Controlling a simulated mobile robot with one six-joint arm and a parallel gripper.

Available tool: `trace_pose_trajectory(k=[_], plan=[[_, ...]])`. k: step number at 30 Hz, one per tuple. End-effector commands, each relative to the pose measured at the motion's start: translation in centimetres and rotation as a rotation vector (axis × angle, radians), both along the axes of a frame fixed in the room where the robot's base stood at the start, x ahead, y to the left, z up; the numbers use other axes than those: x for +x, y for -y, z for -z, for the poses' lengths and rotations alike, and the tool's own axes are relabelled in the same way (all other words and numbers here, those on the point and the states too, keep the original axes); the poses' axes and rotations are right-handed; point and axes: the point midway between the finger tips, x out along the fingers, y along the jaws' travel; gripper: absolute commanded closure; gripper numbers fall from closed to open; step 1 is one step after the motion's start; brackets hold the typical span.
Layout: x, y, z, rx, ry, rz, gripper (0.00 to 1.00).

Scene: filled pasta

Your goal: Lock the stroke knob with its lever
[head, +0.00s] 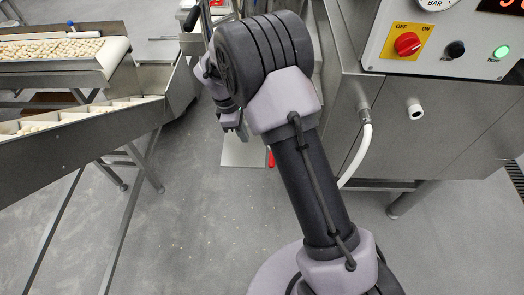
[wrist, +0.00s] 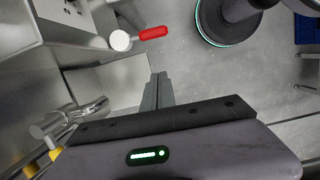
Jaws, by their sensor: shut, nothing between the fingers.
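In the wrist view a red lever (wrist: 152,33) sticks out to the right from a round pale metal knob (wrist: 120,40) on a steel machine. I take this as the stroke knob and its lever. In the head view only a bit of red (head: 271,158) shows beside my arm; the knob is hidden there. My gripper (wrist: 157,80) has its fingers together with nothing between them. In the wrist view the fingertips are apart from the knob and lever, which appear beyond them. My gripper also shows in the head view (head: 238,130), left of my forearm.
A shiny metal pipe-like fitting (wrist: 75,120) stands left of my gripper. A steel machine with a red switch (head: 408,43) and a white hose (head: 358,150) is at right. A conveyor (head: 60,60) with pasta is at left. Grey floor (head: 190,220) lies open between them.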

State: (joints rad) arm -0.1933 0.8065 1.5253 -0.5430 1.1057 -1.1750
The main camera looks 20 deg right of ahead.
Motion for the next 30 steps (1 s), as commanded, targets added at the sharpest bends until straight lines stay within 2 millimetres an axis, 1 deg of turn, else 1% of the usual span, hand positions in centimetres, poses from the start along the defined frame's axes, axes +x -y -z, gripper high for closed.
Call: trace_pose_trajectory(k=[4,7,19,24,27,30], plan=[[0.0,0.1,0.3,0.000,0.000,0.002,1.00],[-0.2,0.4,1.6,-0.001,-0.002,0.003,1.00],[-0.8,2.2,10.1,0.000,-0.001,0.004,1.00],[-1.7,4.6,10.5,0.000,0.002,0.006,1.00],[-2.0,5.5,10.6,0.001,0.001,0.006,1.00],[-2.1,5.8,10.6,0.001,0.000,0.004,1.00]])
